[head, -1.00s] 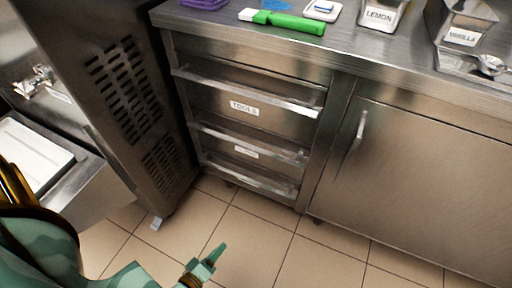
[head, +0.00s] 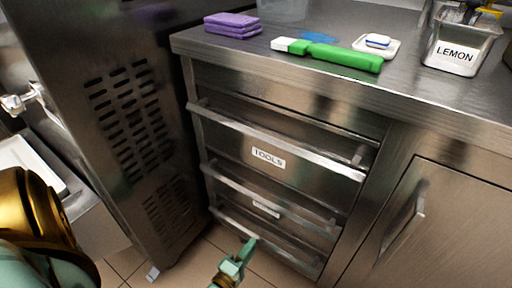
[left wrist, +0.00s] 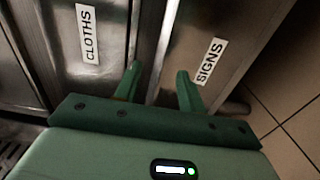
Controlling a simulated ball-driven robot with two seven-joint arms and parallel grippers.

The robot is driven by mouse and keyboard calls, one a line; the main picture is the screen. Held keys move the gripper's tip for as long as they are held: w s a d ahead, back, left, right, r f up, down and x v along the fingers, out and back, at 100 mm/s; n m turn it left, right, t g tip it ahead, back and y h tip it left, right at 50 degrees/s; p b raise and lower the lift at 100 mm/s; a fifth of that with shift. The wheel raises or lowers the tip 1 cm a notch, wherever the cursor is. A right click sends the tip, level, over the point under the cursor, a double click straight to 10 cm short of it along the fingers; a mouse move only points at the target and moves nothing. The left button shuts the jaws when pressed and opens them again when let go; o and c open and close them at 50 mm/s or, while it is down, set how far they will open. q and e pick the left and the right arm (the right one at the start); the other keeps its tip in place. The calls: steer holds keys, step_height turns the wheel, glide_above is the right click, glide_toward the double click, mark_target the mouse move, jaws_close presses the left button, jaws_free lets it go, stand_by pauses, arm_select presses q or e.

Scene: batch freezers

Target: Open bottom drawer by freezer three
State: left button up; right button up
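A steel drawer unit stands under the counter, with a top drawer labelled TOOLS (head: 268,157), a middle drawer and a bottom drawer (head: 290,262), all closed. The left wrist view reads CLOTHS (left wrist: 88,33) on the middle one and SIGNS (left wrist: 209,62) on the bottom one. The bottom drawer's bar handle (head: 285,252) runs across its top. My green left gripper (head: 243,252) is at the left part of this handle. In the left wrist view its fingers (left wrist: 158,86) are apart, with the bright bar between them; contact cannot be told. My right gripper is out of view.
A dark vented machine panel (head: 130,110) stands close to the left of the drawers. A cupboard door with a handle (head: 405,222) is to the right. The counter above holds purple sponges (head: 232,25), a green-handled brush (head: 340,57) and a LEMON tub (head: 455,55). The tiled floor is clear.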

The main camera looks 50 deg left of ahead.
arm_select(q)
steer(key=shift+x, duration=1.4)
jaws_close()
steer(key=shift+s, duration=0.1)
